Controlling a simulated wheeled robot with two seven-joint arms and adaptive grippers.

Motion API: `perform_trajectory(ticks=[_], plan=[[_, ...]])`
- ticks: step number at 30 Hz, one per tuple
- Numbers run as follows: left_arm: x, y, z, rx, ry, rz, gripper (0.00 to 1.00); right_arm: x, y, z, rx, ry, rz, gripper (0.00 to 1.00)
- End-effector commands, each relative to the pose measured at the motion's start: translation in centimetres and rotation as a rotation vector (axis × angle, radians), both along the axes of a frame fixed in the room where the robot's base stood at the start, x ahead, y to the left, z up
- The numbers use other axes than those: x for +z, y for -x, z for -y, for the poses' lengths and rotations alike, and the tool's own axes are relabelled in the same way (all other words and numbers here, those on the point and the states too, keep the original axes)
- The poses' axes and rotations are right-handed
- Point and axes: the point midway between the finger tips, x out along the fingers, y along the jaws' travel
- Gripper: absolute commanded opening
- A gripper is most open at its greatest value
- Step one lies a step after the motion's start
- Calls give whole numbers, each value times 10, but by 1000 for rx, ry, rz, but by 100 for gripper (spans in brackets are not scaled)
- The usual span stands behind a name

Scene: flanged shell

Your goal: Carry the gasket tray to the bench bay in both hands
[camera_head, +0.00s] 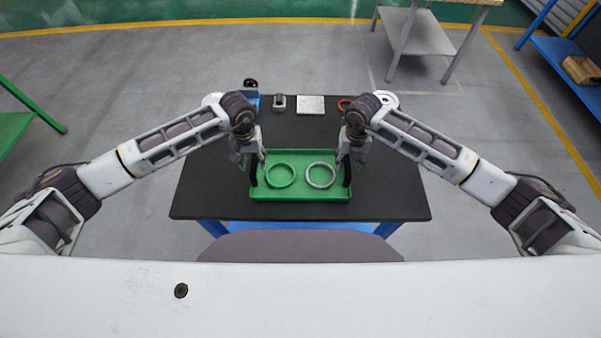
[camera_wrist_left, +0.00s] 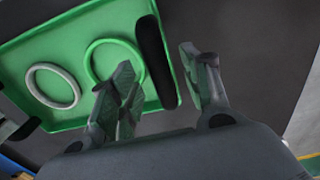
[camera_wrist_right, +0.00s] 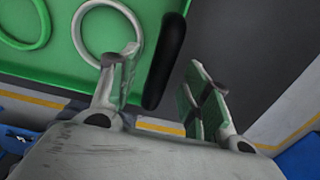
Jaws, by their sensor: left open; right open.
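The green gasket tray (camera_head: 301,197) lies on the black table in front of me. A green ring (camera_head: 280,186) and a pale grey ring (camera_head: 320,187) lie in it. Black handles stand at its left and right ends. My left gripper (camera_head: 249,160) is open at the left end; in the left wrist view its fingers (camera_wrist_left: 165,90) are spread on either side of a black handle (camera_wrist_left: 154,60). My right gripper (camera_head: 351,160) is open at the right end; in the right wrist view its fingers (camera_wrist_right: 160,85) are spread with the other handle (camera_wrist_right: 165,60) between them. Neither visibly grips.
The black tabletop (camera_head: 395,195) is bare to the left and right of the tray. A light square plate (camera_head: 311,105), a small grey part (camera_head: 279,102) and an orange ring (camera_head: 345,104) lie at its back. A grey bench (camera_head: 418,32) stands beyond, and blue shelving (camera_head: 568,68) at the far right.

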Motion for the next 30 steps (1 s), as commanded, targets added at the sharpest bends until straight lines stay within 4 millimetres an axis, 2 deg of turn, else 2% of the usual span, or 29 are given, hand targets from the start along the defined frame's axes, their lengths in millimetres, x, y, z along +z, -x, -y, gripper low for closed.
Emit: perform_trajectory(ticks=[7, 19, 30], plan=[[-19, 0, 1, -1, 1, -1, 47, -19, 0, -1, -1, -1, 0, 47], [-23, 0, 0, -1, 0, 1, 47, -23, 0, 0, 0, -1, 1, 47], [-23, 0, 0, -1, 0, 1, 1, -23, 0, 0, 0, -1, 1, 1]])
